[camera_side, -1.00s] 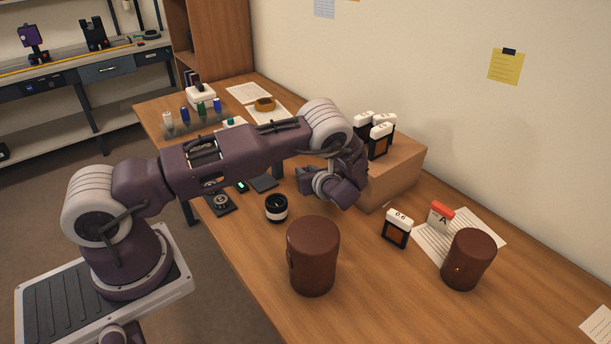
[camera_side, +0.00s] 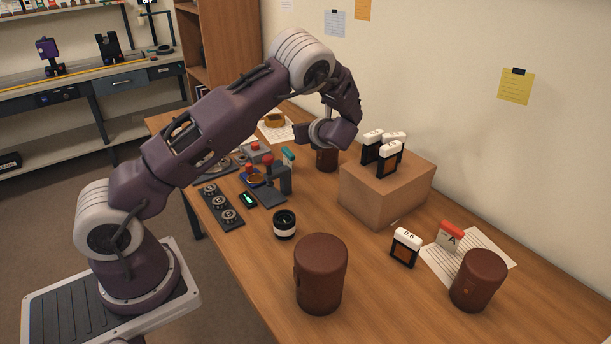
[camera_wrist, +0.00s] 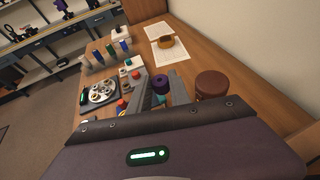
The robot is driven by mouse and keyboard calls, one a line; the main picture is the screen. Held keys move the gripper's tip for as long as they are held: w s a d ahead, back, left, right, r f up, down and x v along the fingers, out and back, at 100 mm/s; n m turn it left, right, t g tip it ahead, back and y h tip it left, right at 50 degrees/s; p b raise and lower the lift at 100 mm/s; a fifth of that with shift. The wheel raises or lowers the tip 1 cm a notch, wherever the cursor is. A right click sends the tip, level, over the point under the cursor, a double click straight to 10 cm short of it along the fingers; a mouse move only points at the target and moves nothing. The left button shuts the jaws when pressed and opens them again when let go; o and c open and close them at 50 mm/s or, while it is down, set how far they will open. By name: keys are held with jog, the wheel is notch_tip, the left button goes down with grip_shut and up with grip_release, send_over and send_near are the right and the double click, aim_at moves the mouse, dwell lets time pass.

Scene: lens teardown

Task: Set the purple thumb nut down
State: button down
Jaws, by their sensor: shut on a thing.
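The purple thumb nut (camera_wrist: 161,83) shows in the wrist view between the two fingers of my gripper (camera_wrist: 164,88). The jaws are shut on it, and it appears held above the wooden table. In the side view my gripper hangs over the far part of the table, near a brown round case (camera_side: 326,160). The nut cannot be made out there, hidden by my wrist.
The brown case (camera_wrist: 211,83) stands right of the nut in the wrist view. A small stand (camera_side: 279,179), a black-and-white lens ring (camera_side: 284,225) and a cardboard box (camera_side: 385,190) are nearby. Papers (camera_wrist: 172,55) lie beyond.

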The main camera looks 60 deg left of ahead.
aim_at(304, 185)
notch_tip(304, 185, down, 17)
jog(key=shift+a+f, duration=0.1)
jog(key=shift+f, duration=0.1)
jog(key=shift+f, duration=0.1)
jog(key=c, duration=1.2)
grip_release()
